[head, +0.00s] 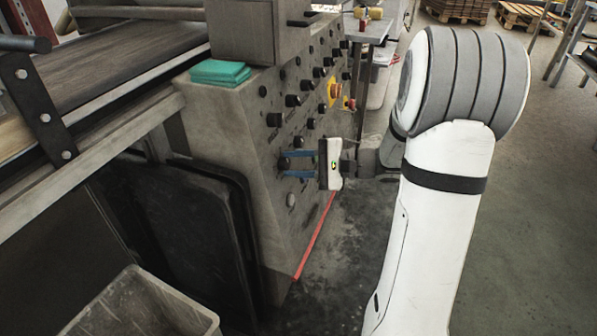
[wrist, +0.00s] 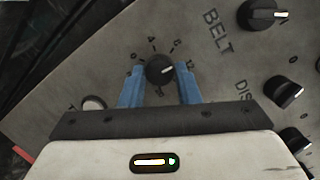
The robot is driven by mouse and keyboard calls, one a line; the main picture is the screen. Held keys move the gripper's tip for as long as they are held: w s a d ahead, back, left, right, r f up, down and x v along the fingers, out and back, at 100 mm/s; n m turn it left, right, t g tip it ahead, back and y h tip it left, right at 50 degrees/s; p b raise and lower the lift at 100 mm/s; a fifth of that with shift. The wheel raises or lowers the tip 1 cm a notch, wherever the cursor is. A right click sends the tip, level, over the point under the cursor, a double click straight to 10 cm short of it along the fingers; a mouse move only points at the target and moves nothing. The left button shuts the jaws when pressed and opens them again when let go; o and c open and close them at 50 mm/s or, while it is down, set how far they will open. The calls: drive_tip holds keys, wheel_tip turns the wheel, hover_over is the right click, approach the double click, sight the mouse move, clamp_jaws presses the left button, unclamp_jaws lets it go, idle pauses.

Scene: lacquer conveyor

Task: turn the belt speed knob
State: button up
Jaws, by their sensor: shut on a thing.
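A black round knob (wrist: 159,70) with a white pointer mark and a printed number scale sits on the grey machine panel. The word BELT is printed on the panel to its upper right in the wrist view. My gripper (wrist: 160,76) is shut on this knob, with one blue finger on each side of it. In the head view my gripper (head: 284,164) is at the lower left part of the panel (head: 265,205), its fingers pointing at the panel face. The knob is small and partly hidden there.
Other black knobs lie close by, one at the upper right (wrist: 262,14) and one at the right (wrist: 285,92). A pale round button (wrist: 94,104) is left of the fingers. A yellow-backed control (head: 334,91) is higher on the panel. A green cloth (head: 220,72) lies on the machine.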

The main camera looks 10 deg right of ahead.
drive_tip(key=n+b, duration=0.4)
drive_tip(key=shift+s+a+f+n+g+h, duration=0.1)
drive_tip(key=shift+s+a+n+g+h, duration=0.1)
drive_tip(key=shift+n+g+h, duration=0.15)
drive_tip(key=shift+n, duration=0.25)
drive_tip(key=o, duration=1)
drive_tip(key=shift+w, duration=0.1)
drive_tip(key=shift+d, duration=0.1)
